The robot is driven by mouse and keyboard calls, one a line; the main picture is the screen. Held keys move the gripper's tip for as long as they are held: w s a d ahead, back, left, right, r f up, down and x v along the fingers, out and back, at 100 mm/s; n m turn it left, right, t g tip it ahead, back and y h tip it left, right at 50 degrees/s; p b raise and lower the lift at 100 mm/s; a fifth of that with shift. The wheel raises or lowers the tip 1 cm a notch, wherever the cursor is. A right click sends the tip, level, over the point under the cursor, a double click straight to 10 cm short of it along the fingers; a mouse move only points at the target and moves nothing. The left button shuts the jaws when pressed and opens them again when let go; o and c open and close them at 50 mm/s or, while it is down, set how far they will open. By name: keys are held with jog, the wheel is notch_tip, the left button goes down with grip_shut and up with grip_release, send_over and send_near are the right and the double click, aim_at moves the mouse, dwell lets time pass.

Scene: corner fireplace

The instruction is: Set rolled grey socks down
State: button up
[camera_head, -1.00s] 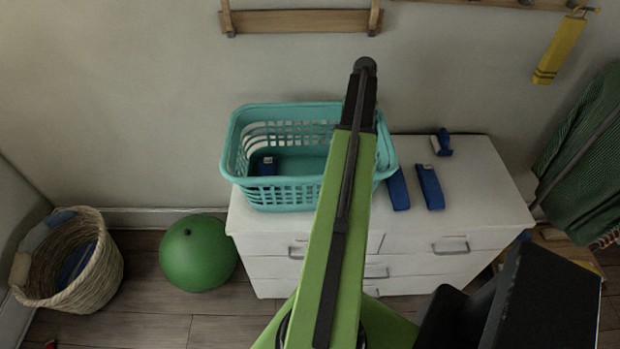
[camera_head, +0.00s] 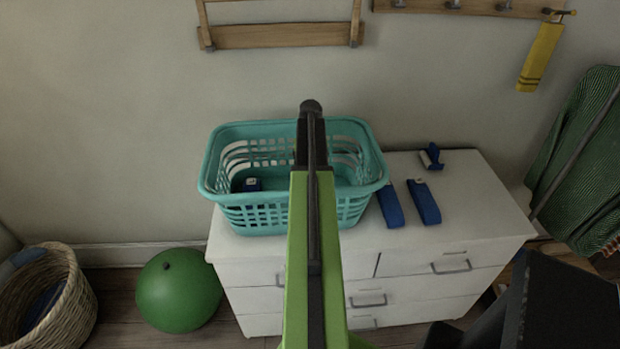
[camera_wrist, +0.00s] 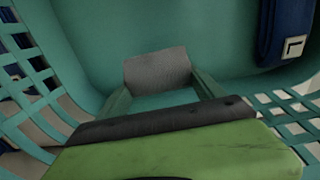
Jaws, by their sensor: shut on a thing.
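My gripper (camera_wrist: 160,84) is shut on the rolled grey socks (camera_wrist: 157,66), which show as a grey block between its two green fingers in the wrist view. The socks are inside the teal laundry basket (camera_head: 240,199), above or on its floor; I cannot tell if they touch it. In the head view my own arm hides the gripper and socks. The basket stands on the white dresser (camera_head: 465,215). A dark blue item with a white tag (camera_wrist: 285,38) lies in the basket at the upper right of the wrist view.
Two blue items (camera_head: 424,202) (camera_head: 391,206) lie right of the basket, with a small blue object (camera_head: 431,156) behind them. A green ball (camera_head: 179,290) and a wicker basket (camera_head: 72,312) are on the floor at left. The dresser top's right end is clear.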

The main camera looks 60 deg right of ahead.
jog(key=shift+f+b, duration=0.4)
jog(key=shift+f, duration=0.25)
jog(key=o, duration=2)
notch_tip(320, 180, up, 13)
jog(key=p, duration=1.3)
jog(key=shift+r, duration=0.2)
